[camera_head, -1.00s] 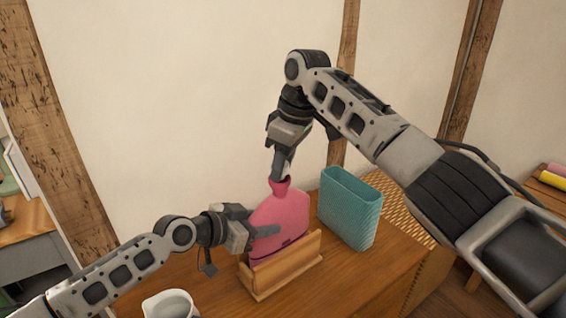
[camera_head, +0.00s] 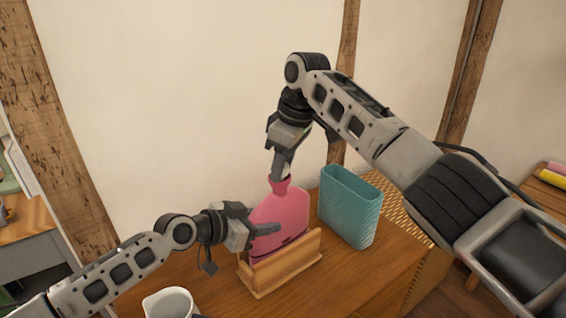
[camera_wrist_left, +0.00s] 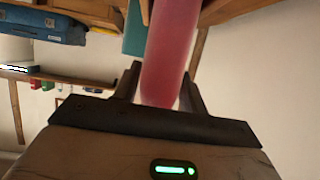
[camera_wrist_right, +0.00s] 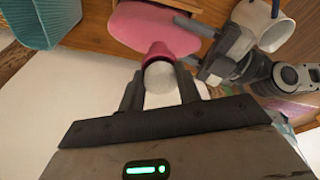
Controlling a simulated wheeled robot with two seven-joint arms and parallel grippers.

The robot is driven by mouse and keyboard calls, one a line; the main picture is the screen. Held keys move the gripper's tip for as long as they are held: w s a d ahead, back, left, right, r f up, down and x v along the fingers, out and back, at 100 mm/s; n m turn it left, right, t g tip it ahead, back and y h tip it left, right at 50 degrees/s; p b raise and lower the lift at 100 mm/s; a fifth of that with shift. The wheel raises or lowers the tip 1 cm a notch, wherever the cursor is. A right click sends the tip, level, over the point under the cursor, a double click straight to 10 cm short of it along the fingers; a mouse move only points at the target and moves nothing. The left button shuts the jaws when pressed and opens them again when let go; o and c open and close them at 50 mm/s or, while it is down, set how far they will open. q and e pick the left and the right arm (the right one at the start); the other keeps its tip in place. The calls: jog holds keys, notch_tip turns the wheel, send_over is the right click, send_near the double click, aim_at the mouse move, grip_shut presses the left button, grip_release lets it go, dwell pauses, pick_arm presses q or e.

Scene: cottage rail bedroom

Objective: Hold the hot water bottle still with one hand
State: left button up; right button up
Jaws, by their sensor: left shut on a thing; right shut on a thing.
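The pink hot water bottle (camera_head: 283,212) stands upright in a slotted wooden holder (camera_head: 286,272) on the wooden table. My left gripper (camera_head: 268,230) is shut on the side of its body. In the left wrist view the bottle (camera_wrist_left: 170,60) sits between the two fingers. My right gripper (camera_head: 281,172) is above the bottle's neck, pointing down. In the right wrist view it is shut on a pale round stopper-like piece (camera_wrist_right: 160,78) at the bottle's pink mouth. Whether that piece is seated in the mouth cannot be told.
A teal woven basket (camera_head: 350,210) stands close to the right of the bottle. A white jug (camera_head: 170,303) stands at the front left of the table. The wall is close behind. The table's front right is clear.

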jog(key=shift+f, duration=0.6)
jog(key=shift+r, duration=0.35)
jog(key=shift+r, duration=0.55)
dwell(0.7)
